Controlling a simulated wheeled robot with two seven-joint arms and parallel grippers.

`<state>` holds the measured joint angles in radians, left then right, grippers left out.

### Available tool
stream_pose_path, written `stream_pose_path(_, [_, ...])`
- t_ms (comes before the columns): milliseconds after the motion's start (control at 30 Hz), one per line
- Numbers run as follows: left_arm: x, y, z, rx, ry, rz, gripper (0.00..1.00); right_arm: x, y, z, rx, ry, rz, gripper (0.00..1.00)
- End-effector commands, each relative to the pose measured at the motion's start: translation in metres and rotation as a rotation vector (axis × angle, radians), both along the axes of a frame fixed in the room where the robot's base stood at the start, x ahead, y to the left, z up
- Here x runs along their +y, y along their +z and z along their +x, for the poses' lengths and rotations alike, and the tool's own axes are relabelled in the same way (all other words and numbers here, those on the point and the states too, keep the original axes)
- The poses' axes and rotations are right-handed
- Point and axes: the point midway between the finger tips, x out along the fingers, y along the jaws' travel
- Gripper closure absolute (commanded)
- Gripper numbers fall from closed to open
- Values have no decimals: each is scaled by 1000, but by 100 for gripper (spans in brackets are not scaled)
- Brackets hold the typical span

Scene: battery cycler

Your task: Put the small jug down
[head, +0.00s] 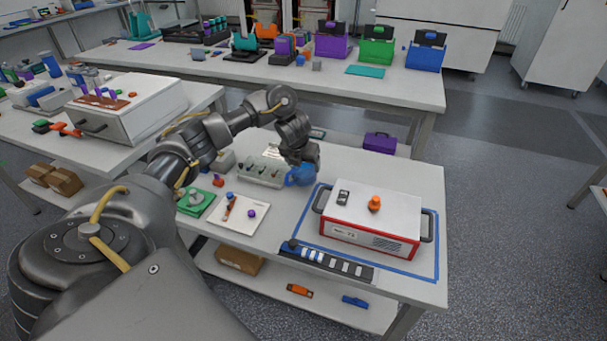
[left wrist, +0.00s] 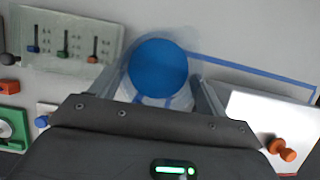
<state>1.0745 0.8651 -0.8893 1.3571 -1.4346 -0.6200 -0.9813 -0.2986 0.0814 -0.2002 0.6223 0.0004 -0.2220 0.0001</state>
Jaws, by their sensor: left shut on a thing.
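The small jug (head: 299,176) is blue and shows in the head view under the end of my left arm, at the middle of the near table. In the left wrist view the jug (left wrist: 158,68) is a round blue shape between the two fingers. My left gripper (head: 303,168) is shut on it from above. The jug is over or on the table between the grey slider box and the red-and-white battery cycler; I cannot tell whether its base touches the table. My right gripper is not in view.
The grey slider box (head: 262,170) stands just left of the jug. The red-and-white cycler (head: 371,216) with an orange knob (head: 375,203) sits inside a blue tape outline at right. A white tray (head: 256,227) and a black strip of cells (head: 326,262) lie nearer. Table is free behind the cycler.

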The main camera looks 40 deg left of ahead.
Motion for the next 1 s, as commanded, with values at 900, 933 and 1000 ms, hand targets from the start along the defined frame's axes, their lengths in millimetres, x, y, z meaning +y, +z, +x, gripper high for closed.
stream_pose_path(900, [0, -39, 5, 0, 1, 1, 10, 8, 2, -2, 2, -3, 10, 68])
stream_pose_path(933, [0, -39, 5, 0, 1, 1, 6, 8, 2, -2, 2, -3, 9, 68])
stream_pose_path(1000, [0, -38, 5, 0, 1, 1, 3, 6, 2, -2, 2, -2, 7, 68])
